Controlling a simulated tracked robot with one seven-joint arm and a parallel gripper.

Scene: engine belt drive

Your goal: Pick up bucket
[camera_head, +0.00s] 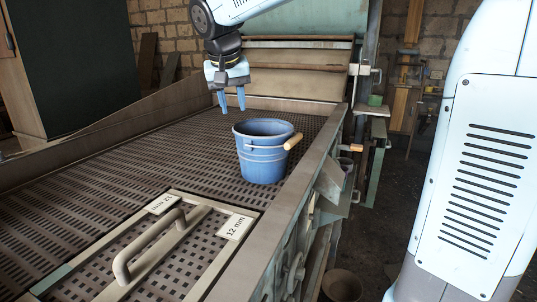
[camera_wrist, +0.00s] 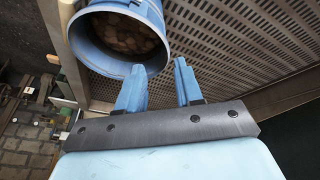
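A blue bucket (camera_head: 263,158) stands upright on the perforated deck of the machine, near its right rail. A wooden hand grip (camera_head: 293,141) on its handle lies against the right side of the rim. In the wrist view the bucket (camera_wrist: 85,40) is at the upper left, with brown lumpy contents (camera_wrist: 125,32) inside. My gripper (camera_head: 230,108) hangs above the deck, behind and left of the bucket, pointing down. Its two blue fingers are apart with nothing between them. In the wrist view my gripper (camera_wrist: 158,80) points toward the deck beside the bucket.
The perforated deck (camera_head: 150,150) is clear to the left of the bucket. A sieve panel (camera_head: 185,265) with a raised metal handle (camera_head: 145,245) and labels lies in front. The machine's side rail (camera_head: 300,205) runs close to the bucket's right.

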